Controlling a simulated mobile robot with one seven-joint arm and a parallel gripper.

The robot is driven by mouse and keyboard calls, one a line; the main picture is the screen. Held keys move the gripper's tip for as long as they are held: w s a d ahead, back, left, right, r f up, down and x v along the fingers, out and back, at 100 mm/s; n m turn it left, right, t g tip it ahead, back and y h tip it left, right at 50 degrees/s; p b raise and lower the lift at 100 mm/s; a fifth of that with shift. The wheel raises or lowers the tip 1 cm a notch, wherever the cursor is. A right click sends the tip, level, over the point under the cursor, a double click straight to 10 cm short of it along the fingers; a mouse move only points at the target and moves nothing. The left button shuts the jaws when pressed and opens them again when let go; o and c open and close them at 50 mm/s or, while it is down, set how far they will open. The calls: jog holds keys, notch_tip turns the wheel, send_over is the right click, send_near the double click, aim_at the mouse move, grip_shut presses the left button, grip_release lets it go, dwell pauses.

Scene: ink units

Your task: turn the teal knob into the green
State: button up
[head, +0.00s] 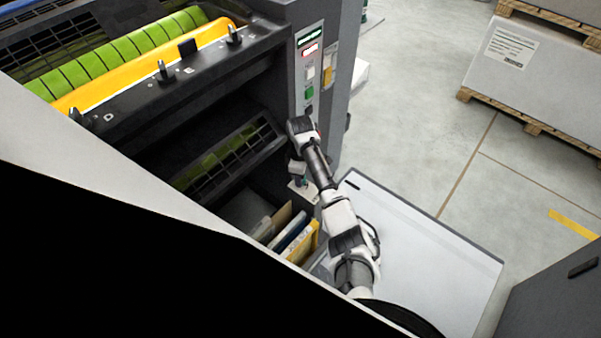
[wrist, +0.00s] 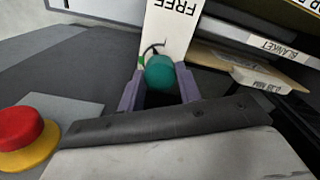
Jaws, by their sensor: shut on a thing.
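The teal knob (wrist: 160,73) shows in the wrist view, round and in front of a white plate (wrist: 172,25) lettered "FREE". A small patch of green (wrist: 141,60) shows at the knob's left, with a thin dark curved line above it. My gripper (wrist: 160,88) has its two purple-grey fingers on either side of the knob and is shut on it. In the head view my arm reaches down to the machine's lower side, where the white plate (head: 303,190) shows in part. The knob is too small and covered there to make out.
A red button on a yellow base (wrist: 20,138) stands at the left of the wrist view. Folders (head: 296,238) and boards labelled "BLANKET" (wrist: 278,47) stand beside the plate. A control panel (head: 309,70) is above. An open white panel (head: 430,250) lies to the right.

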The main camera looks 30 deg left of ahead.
jog(key=n+p, duration=0.1)
jog(key=n, duration=1.1)
dwell(0.5)
jog(key=o, duration=1)
notch_tip(320, 180, up, 14)
dwell(0.5)
